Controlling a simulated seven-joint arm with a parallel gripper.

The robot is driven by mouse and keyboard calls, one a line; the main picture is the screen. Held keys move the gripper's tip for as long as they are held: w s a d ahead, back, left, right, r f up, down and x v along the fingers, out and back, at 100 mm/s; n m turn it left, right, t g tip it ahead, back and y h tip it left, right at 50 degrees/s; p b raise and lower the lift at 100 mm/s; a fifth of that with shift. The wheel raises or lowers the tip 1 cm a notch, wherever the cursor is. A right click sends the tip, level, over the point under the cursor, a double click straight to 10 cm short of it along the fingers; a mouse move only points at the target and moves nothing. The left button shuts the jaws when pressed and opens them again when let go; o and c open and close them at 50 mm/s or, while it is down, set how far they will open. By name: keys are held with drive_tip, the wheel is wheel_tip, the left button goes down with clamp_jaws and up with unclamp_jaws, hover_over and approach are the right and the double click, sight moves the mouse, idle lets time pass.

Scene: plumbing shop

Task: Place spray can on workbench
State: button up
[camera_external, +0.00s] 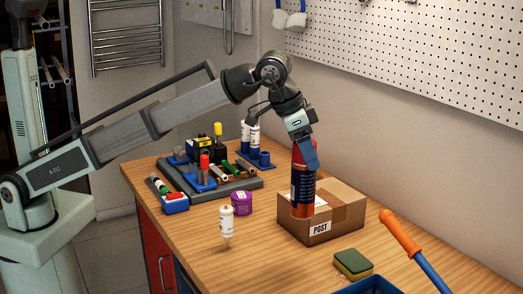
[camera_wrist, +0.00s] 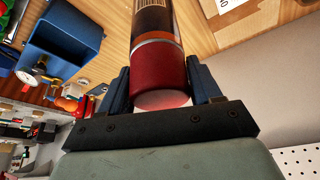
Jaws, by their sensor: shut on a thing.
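The spray can (camera_external: 303,192) is dark with a red top and an orange band near its bottom. It is upright, held by my gripper (camera_external: 306,155) at its red top end. Its bottom shows against the top of a cardboard box (camera_external: 345,217) marked POST; I cannot tell whether it touches the box. In the wrist view, the can (camera_wrist: 158,55) sits between the two blue fingers of my gripper (camera_wrist: 160,88), its far end out of frame. The wooden workbench (camera_external: 265,255) lies beneath.
A grey tray of tools and markers (camera_external: 235,184) is at the back left. A purple tub (camera_external: 242,203) and a white bottle (camera_external: 226,222) stand left of the box. A sponge (camera_external: 353,264), an orange-handled tool (camera_external: 400,232) and a blue bin (camera_external: 370,285) are in front. Bare wood lies between.

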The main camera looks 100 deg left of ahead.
drive_tip(key=d+m, duration=0.2)
drive_tip(key=d, duration=1)
wheel_tip(320, 180, down, 15)
drive_tip(key=shift+a+h, duration=0.3)
drive_tip(key=shift+a, duration=0.1)
drive_tip(key=shift+f, duration=0.1)
drive_tip(key=o, duration=1.6)
drive_tip(key=shift+o, duration=0.2)
drive_tip(key=v, duration=1.2)
drive_tip(key=shift+s, duration=0.15)
